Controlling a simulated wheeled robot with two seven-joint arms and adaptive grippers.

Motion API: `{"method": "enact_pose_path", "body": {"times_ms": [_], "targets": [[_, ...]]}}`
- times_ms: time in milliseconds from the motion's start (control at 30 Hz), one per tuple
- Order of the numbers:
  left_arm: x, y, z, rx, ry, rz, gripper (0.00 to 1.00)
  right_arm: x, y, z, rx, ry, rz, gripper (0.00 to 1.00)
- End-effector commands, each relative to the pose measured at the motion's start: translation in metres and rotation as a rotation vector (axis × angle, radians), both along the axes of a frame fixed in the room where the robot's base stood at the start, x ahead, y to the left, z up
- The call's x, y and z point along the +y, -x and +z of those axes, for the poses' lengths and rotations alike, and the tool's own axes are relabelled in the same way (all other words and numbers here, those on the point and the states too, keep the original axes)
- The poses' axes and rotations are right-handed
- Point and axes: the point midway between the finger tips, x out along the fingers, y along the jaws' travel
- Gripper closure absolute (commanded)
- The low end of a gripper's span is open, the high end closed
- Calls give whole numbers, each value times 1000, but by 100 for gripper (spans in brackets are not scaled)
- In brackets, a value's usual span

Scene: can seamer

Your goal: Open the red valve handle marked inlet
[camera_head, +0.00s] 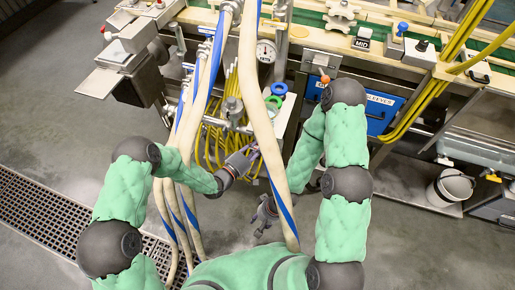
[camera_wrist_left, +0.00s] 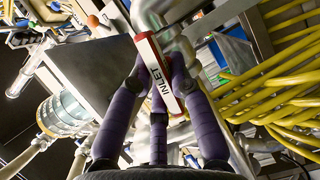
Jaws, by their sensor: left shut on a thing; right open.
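The red valve handle marked INLET (camera_wrist_left: 158,74) shows in the left wrist view as a flat bar with a white label face and red edges, running at a slant. My left gripper (camera_wrist_left: 157,88) has its purple fingers closed around it, on both sides of the bar. In the head view my left gripper (camera_head: 252,154) is at the hoses in the middle, and the handle cannot be made out there. My right gripper (camera_head: 264,214) is open and empty, lower down beside the thick hose, apart from the handle.
Thick cream hoses with blue stripes (camera_head: 253,90) hang close to both grippers. Yellow hoses (camera_wrist_left: 275,85) lie right of the handle. A pressure gauge (camera_head: 266,51), blue and green rings (camera_head: 279,88) and a blue box (camera_head: 376,112) sit beyond. A white bucket (camera_head: 455,187) stands right.

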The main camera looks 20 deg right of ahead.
Motion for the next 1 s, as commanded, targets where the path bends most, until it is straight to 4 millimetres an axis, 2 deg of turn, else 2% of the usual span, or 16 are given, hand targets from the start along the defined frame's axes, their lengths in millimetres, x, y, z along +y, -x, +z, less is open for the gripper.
{"method": "enact_pose_path", "body": {"times_ms": [333, 867, 900, 967, 1000], "targets": [[1, -2, -2, 79, 115, 4, 100, 0, 0, -7, 0, 0, 0, 59], [2, -2, -1, 92, 134, 5, 100, 0, 0, -7, 0, 0, 0, 59], [2, -2, -1, 92, 134, 5, 69, 0, 0, -7, 0, 0, 0, 59], [2, -2, -1, 92, 134, 5, 56, 0, 0, -7, 0, 0, 0, 59], [2, -2, -1, 91, 134, 4, 56, 0, 0, -7, 0, 0, 0, 59]]}}
